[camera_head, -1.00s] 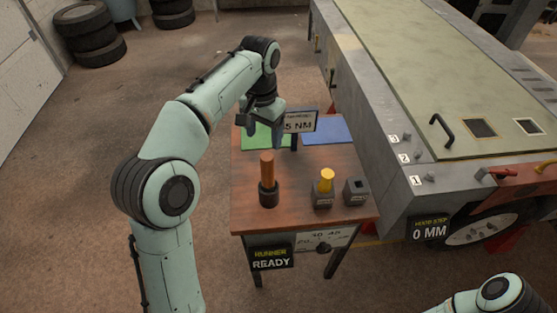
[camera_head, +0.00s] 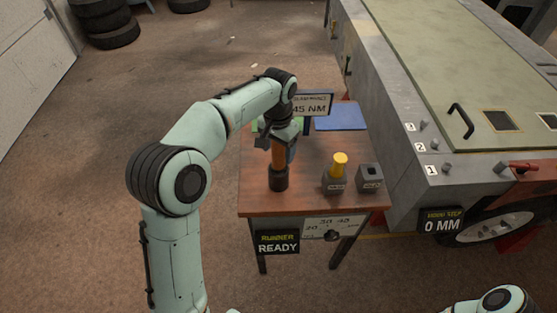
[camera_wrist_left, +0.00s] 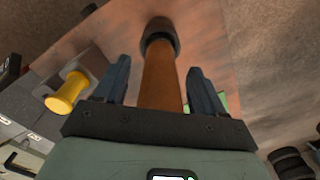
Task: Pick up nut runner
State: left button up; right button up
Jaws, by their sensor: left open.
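The nut runner (camera_head: 279,158), which I take to be the tool with the orange-brown handle and black lower end, stands upright on the wooden table. My left gripper (camera_head: 282,138) is at the upper part of its handle, in front of the sign. In the left wrist view the handle (camera_wrist_left: 161,78) runs between the two spread fingers of the gripper (camera_wrist_left: 160,82), with gaps on both sides. The gripper is open, and the handle's top is hidden by the gripper body. My right gripper is not in view; only part of that arm shows at the lower right.
A yellow-topped piece (camera_head: 339,163) stands in a grey block, with another grey block (camera_head: 370,178) beside it. A torque sign (camera_head: 312,104) and blue mat (camera_head: 341,116) lie behind. A "RUNNER READY" sign (camera_head: 277,243) hangs in front. The large vehicle body (camera_head: 440,190) stands right of the table.

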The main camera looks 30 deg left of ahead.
pick_arm(q)
jog(key=shift+w+f, duration=0.1)
jog(key=shift+f, duration=0.25)
jog(key=c, duration=1.2)
jog(key=shift+r, duration=0.1)
jog(key=shift+c, duration=0.2)
